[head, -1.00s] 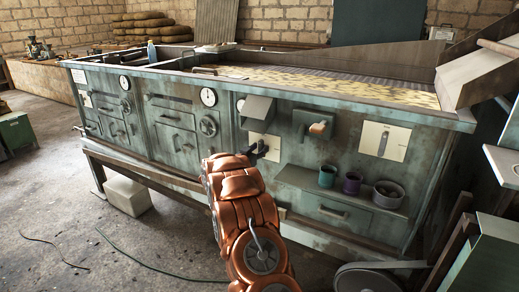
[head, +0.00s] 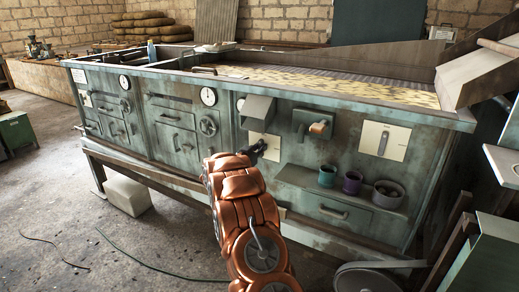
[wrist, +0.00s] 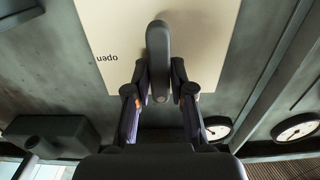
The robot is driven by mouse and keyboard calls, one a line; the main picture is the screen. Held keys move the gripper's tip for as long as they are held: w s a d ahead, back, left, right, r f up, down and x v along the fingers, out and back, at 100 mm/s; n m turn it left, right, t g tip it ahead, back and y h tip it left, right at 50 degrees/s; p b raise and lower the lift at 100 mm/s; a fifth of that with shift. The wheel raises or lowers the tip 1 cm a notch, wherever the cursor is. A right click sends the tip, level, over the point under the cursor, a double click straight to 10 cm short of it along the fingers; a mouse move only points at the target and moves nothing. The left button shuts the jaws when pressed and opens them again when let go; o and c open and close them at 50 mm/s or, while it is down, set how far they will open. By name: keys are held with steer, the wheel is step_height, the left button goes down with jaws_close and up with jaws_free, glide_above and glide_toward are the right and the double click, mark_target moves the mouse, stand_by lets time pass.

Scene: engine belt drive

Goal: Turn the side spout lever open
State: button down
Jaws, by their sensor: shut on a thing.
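The side spout lever (wrist: 158,60) is a dark rounded handle on a cream plate (wrist: 210,40) in the wrist view. The plate bears the word "open", upside down, to the left of the lever. The lever stands lengthwise up and down in that view. My gripper (wrist: 158,96) has one finger on each side of the lever's lower end and is shut on it. In the head view my gripper (head: 258,148) is at the cream plate (head: 266,153) under a hooded spout (head: 258,108); the lever is mostly hidden by the fingers there.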

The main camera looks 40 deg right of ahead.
steer(key=shift+f+m+b, duration=0.1)
steer(key=shift+m+b, duration=0.3)
steer(key=shift+b, duration=0.05)
steer(key=shift+s+d+f+m+b, duration=0.1)
steer(key=shift+s+f+m+b, duration=0.05)
steer(key=shift+m+b, duration=2.55)
steer(key=shift+s+f+m+b, duration=0.1)
steer(key=shift+s+m+b, duration=0.05)
steer(key=shift+m+b, duration=2.5)
steer(key=shift+s+d+f+m+b, duration=0.1)
steer(key=shift+s+f+m+b, duration=0.05)
steer(key=shift+m+b, duration=2.55)
steer(key=shift+m+p, duration=0.35)
steer(key=shift+m, duration=0.2)
steer(key=c, duration=1)
jaws_free()
steer(key=shift+c, duration=0.2)
steer(key=shift+r, duration=0.1)
steer(key=shift+a, duration=0.15)
